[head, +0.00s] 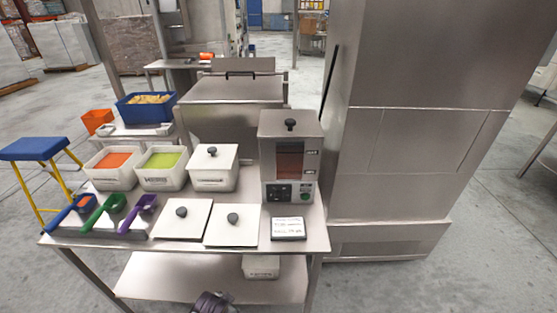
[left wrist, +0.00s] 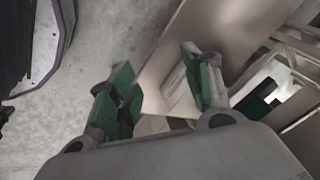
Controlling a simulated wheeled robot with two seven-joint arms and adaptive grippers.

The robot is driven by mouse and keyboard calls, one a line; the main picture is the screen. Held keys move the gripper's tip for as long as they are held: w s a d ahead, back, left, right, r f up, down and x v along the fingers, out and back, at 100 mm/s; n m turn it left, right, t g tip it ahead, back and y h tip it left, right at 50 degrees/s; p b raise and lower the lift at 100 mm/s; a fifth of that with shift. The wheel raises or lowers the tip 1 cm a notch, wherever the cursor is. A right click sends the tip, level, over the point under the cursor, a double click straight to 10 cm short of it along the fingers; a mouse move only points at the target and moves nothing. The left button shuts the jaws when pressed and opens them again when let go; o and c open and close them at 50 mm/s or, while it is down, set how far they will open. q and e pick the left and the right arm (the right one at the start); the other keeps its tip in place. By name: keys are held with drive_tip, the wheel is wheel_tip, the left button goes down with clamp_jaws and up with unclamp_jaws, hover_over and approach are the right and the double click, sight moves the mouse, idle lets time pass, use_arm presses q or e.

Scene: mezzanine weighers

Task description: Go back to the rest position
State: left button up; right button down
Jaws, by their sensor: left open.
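My left gripper (left wrist: 160,92) shows in the left wrist view with its green-padded fingers spread apart and nothing between them. Beyond the fingers are the grey floor and a pale metal surface, seen at a steep tilt. In the head view only a small dark part, probably of my arm, shows at the bottom edge, below the table's lower shelf (head: 150,275). My right gripper is in neither view.
The steel table (head: 115,240) holds an orange-filled bin (head: 110,178), a green-filled bin (head: 161,179), a lidded bin (head: 213,180), several coloured scoops, two loose lids (head: 181,219) (head: 232,225) and a dispenser (head: 290,135). A tall steel cabinet (head: 410,80) stands to the right. Floor shows right of it.

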use_arm(q)
drive_tip(key=s+a+f+n+g+p, duration=0.15)
drive_tip(key=s+a+f, duration=0.35)
drive_tip(key=s+f, duration=0.6)
drive_tip(key=s+a+f+n+g+p, duration=0.15)
drive_tip(key=s+a+f, duration=0.5)
drive_tip(key=f, duration=0.75)
drive_tip(key=s+a+f+n, duration=0.1)
drive_tip(key=s+f, duration=0.1)
drive_tip(key=s, duration=0.4)
drive_tip(key=s+a+f+n, duration=0.1)
drive_tip(key=s+f, duration=0.1)
drive_tip(key=s, duration=0.5)
drive_tip(key=shift+s+a+f+n+y, duration=0.15)
drive_tip(key=shift+a+f+n+y, duration=0.15)
drive_tip(key=shift+a, duration=0.1)
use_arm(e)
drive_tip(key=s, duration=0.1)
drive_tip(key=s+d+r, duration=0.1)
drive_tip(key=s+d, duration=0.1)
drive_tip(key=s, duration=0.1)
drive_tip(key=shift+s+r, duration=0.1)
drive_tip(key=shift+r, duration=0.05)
